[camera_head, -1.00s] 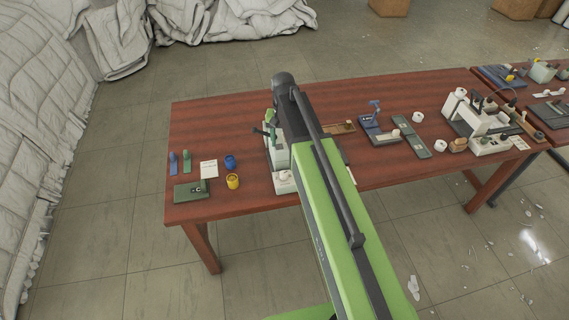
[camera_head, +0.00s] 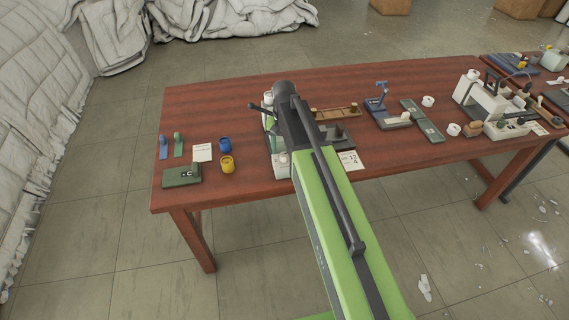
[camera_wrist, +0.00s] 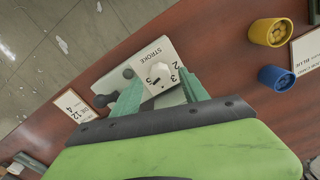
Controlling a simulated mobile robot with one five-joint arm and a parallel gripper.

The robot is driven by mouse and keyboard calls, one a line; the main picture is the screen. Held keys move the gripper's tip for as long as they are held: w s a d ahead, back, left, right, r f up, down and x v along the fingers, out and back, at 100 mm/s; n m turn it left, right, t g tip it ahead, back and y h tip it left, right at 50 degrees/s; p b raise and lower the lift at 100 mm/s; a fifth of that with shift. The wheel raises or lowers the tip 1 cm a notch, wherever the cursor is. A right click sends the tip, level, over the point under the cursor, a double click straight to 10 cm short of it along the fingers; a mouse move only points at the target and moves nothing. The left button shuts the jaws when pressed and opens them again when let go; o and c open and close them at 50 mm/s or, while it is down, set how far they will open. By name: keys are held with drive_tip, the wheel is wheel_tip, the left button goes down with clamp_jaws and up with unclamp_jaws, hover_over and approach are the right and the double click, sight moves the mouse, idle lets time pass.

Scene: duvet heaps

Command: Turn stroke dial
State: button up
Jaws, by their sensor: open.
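The stroke dial (camera_wrist: 157,75) is a small pale round knob with a dark pointer mark. It sits on a white plate (camera_wrist: 140,64) lettered STROKE, with numbers around the knob, in the wrist view. My gripper (camera_wrist: 160,88) is open, with a green finger on each side of the dial. The fingers look apart from the knob; how far above the plate they are I cannot tell. In the head view, the small machine (camera_head: 281,165) is mostly hidden behind my arm, and the dial cannot be made out there.
A card marked 12 and 4 (camera_head: 350,160) lies beside the machine. To the left are a blue cup (camera_head: 224,145), a yellow cup (camera_head: 227,165), a white card (camera_head: 202,152) and a dark green box (camera_head: 182,175). A larger white machine (camera_head: 487,105) stands to the right on the wooden table (camera_head: 215,100).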

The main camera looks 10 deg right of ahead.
wheel_tip(320, 180, down, 2)
drive_tip(key=shift+f+b, duration=0.25)
drive_tip(key=shift+b, duration=0.3)
drive_tip(key=shift+r, duration=0.1)
clamp_jaws()
drive_tip(key=shift+n, duration=0.4)
drive_tip(key=n, duration=0.4)
drive_tip(key=shift+n, duration=2.5)
